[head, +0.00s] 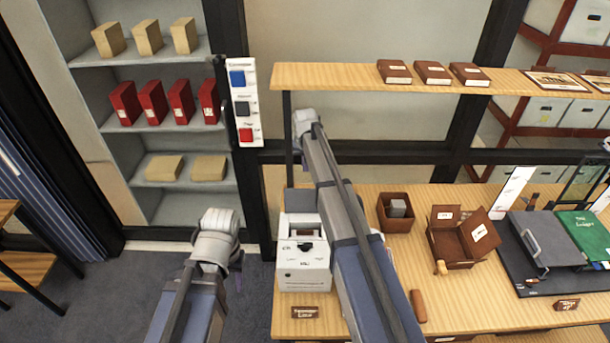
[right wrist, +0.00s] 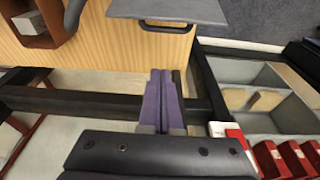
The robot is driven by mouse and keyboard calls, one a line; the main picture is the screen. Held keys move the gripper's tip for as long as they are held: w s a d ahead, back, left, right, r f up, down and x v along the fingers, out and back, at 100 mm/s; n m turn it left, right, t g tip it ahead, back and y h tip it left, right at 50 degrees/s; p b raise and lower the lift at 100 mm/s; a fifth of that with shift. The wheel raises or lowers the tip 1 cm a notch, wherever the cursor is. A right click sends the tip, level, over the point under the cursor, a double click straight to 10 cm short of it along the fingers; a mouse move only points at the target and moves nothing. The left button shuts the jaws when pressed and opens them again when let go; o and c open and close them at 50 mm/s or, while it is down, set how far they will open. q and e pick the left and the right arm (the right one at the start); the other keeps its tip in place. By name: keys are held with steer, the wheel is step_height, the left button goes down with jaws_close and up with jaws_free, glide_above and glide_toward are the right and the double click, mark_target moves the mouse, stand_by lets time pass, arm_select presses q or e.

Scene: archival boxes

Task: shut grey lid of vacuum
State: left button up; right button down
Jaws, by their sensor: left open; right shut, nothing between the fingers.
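The vacuum (head: 303,266) is a white box-shaped machine on the wooden table, left of my right forearm. Its grey lid (head: 300,200) stands raised at its back, partly hidden by my right arm. In the right wrist view, a grey plate with a bar handle at the top edge appears to be this lid (right wrist: 168,10). My right gripper (right wrist: 160,75) is shut and empty, apart from the plate. In the head view, it is mostly hidden under its wrist, above and behind the vacuum. My left gripper (head: 238,275) is open, left of the table; its fingers are mostly hidden.
A brown open box (head: 396,226) and a brown lidded box (head: 463,250) stand right of my right forearm. A raised shelf (head: 340,77) with brown boxes runs along the back. A panel with coloured squares (head: 243,102) is on the post. Grey shelving (head: 150,130) stands left.

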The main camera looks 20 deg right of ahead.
mark_target(305, 199)
steer(key=a+b+x, duration=0.1)
steer(key=b+x, duration=0.9)
steer(key=s+r+p, duration=0.2)
steer(key=s, duration=0.1)
steer(key=shift+s+a+r+p, duration=0.1)
steer(key=shift+s+p, duration=0.1)
steer(key=shift+p, duration=0.2)
steer(key=shift+s+r, duration=0.1)
steer(key=shift+s, duration=0.1)
